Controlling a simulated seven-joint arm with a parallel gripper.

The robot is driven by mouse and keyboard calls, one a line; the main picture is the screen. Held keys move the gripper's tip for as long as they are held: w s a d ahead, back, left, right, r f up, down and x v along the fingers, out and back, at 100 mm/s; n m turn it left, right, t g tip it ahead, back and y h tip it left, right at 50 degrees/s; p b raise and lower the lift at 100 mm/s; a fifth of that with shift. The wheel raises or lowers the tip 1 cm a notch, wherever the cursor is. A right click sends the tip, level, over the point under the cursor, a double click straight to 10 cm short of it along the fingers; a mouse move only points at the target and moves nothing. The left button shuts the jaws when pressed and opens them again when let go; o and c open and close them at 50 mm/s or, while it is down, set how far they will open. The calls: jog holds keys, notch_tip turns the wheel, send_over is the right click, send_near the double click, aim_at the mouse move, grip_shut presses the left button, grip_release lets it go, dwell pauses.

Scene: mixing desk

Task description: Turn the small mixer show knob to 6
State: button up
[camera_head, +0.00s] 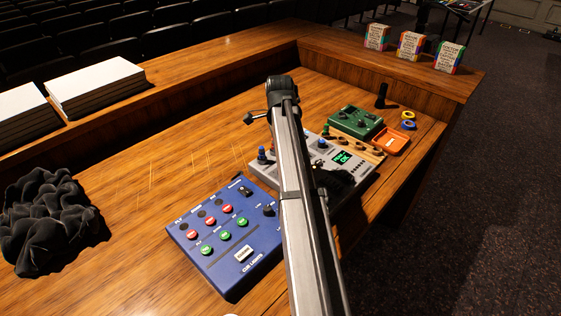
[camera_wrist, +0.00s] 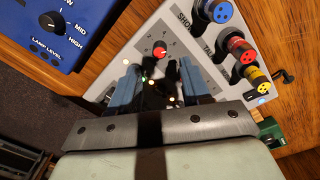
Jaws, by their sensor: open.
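The small mixer is a grey panel (camera_head: 366,176) with a lit green display (camera_head: 342,158), partly hidden behind my arm in the head view. In the wrist view its light grey face (camera_wrist: 132,58) carries the printed word SHOW at the top. A small red-topped knob (camera_wrist: 160,50) sits below that word, with marks around it. My gripper (camera_wrist: 158,84) is open, its two blue-grey fingers on either side of a dark area just below the knob. I cannot tell whether they touch anything. The knob's pointer setting is too small to read.
A blue cue lights box (camera_head: 226,238) lies left of the mixer. Blue, red and yellow plugs (camera_wrist: 241,50) stand at the mixer's edge. A green box (camera_head: 355,122) and orange tray (camera_head: 390,141) are behind it. Dark cloth (camera_head: 48,215) lies far left; desk between is clear.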

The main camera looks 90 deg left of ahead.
notch_tip(320, 180, up, 8)
jog(key=shift+a, duration=0.15)
dwell(0.6)
